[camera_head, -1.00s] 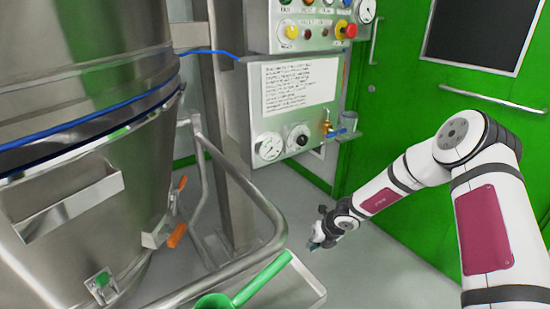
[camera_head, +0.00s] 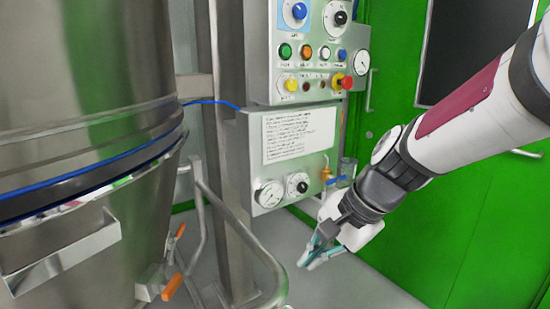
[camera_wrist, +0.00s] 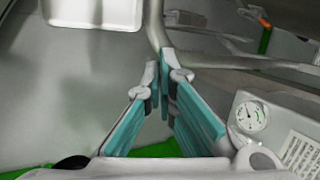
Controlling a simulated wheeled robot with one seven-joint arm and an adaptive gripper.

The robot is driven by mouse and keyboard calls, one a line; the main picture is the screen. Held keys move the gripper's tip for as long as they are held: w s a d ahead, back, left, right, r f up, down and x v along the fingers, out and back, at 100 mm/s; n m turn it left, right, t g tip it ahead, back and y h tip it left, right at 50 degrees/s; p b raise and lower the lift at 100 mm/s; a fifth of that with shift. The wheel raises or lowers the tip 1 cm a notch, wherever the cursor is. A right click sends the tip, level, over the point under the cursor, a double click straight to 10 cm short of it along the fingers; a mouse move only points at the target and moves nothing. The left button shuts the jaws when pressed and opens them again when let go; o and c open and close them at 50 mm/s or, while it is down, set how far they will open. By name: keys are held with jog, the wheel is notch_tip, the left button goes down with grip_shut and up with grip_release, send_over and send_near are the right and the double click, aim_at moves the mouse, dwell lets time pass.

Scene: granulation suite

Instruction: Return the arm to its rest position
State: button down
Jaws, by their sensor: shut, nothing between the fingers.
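My arm reaches in from the right edge of the head view, in front of the green door. My gripper (camera_head: 306,262) hangs low, right of the vessel and below the lower panel box, with its fingers pointing down and left. The wrist view shows its two teal-padded fingers (camera_wrist: 163,72) with the tips close together and nothing held between them. It appears clear of the panel in the head view.
A large steel vessel (camera_head: 85,75) stands at left, with a bent tubular rail (camera_head: 255,262) beside it. A control panel (camera_head: 262,55) with buttons sits above a gauge box (camera_head: 325,120). A green door (camera_head: 475,215) stands behind my arm. Grey floor (camera_head: 370,285) lies open below.

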jog(key=s+d+r+n+g+h, duration=0.1)
jog(key=s+d+n+h, duration=0.2)
jog(key=s, duration=0.6)
jog(key=s+d+r+n, duration=0.1)
jog(key=s+d+n, duration=0.3)
jog(key=s, duration=0.5)
jog(key=s+d+r+n+g+h, duration=0.15)
jog(key=s+d, duration=0.35)
jog(key=s, duration=0.5)
notch_tip(320, 180, up, 29)
jog(key=t+p, duration=0.4)
jog(key=p, duration=2.3)
jog(key=shift+w+d+f+n+p, duration=0.15)
jog(key=shift+w+d+n+p, duration=0.05)
jog(key=shift+w+n+p, duration=0.25)
jog(key=shift+a+h, duration=0.15)
jog(key=shift+h, duration=0.1)
